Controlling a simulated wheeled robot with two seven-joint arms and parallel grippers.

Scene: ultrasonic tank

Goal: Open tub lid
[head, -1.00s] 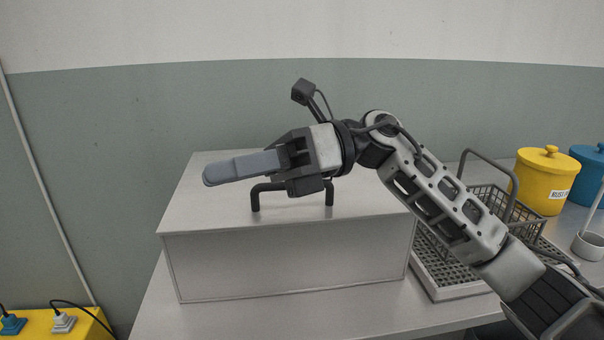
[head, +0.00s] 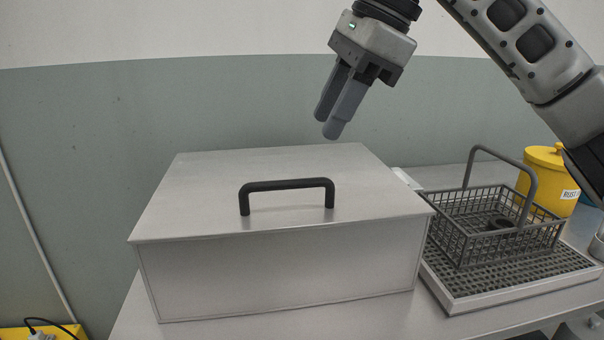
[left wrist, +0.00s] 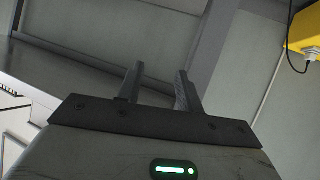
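The tub (head: 285,270) is a grey metal box on the table. Its flat lid (head: 215,185) lies on top, closed, with a black bar handle (head: 287,185) standing up near the middle. My right gripper (head: 327,124) hangs in the air above and behind the lid, pointing down and left, apart from the handle. Its two fingers overlap in this view, so their gap cannot be judged; nothing shows held in them. My left gripper (left wrist: 160,85) is out of the head view. In the left wrist view its fingers stand apart with nothing between them.
A wire basket (head: 495,222) with a raised handle stands on a perforated drip tray (head: 520,278) right of the tub. A yellow canister (head: 548,180) stands behind it. A yellow box (head: 40,332) with a plugged cable is at lower left. The wall rises behind the tub.

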